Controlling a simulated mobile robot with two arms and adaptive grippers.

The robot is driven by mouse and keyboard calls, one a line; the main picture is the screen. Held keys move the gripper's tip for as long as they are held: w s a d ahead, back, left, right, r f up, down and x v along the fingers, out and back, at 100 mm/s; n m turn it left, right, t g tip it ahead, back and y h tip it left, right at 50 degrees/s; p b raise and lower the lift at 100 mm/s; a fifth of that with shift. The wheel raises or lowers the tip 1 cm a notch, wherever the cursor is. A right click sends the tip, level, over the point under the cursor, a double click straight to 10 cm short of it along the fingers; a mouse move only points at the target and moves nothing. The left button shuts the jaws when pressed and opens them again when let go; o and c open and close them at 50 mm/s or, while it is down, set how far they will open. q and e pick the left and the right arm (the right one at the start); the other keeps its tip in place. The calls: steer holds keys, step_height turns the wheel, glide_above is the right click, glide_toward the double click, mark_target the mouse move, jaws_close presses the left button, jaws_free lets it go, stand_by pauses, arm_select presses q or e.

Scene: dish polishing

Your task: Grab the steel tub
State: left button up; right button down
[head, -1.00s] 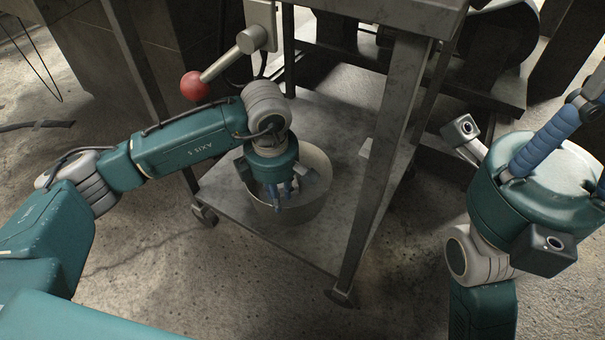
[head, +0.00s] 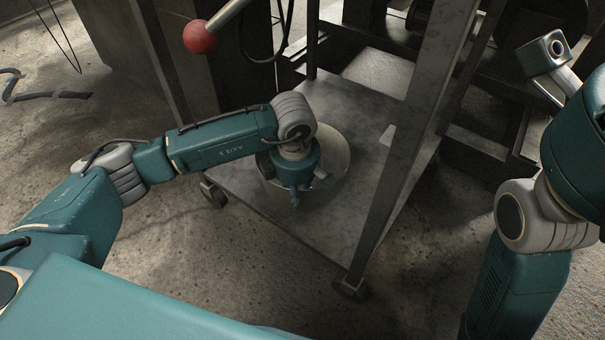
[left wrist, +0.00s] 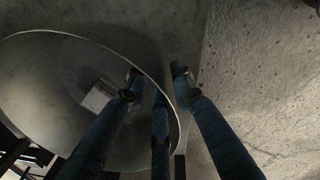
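The steel tub (head: 338,172) is a round, pale grey bowl standing on the lower shelf (head: 345,112) of a metal cart. My left gripper (head: 295,198) points down at the tub's near side and hides part of it. In the left wrist view, the tub (left wrist: 45,75) fills the left side and its rim runs between the blue fingers of my left gripper (left wrist: 156,77). The fingers are spread, with visible gaps between them and the tub wall. My right arm is at the right edge of the head view, but its fingers are out of frame.
A cart leg (head: 405,150) stands just right of the tub. A lever with a red ball knob (head: 200,37) hangs above and left of my left arm. A caster (head: 213,194) sits at the shelf's left corner. The concrete floor (head: 220,260) in front is clear.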

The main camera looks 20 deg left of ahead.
arm_select(q)
steer(key=shift+f, duration=0.25)
jaws_close()
steer(key=shift+w+r, duration=0.15)
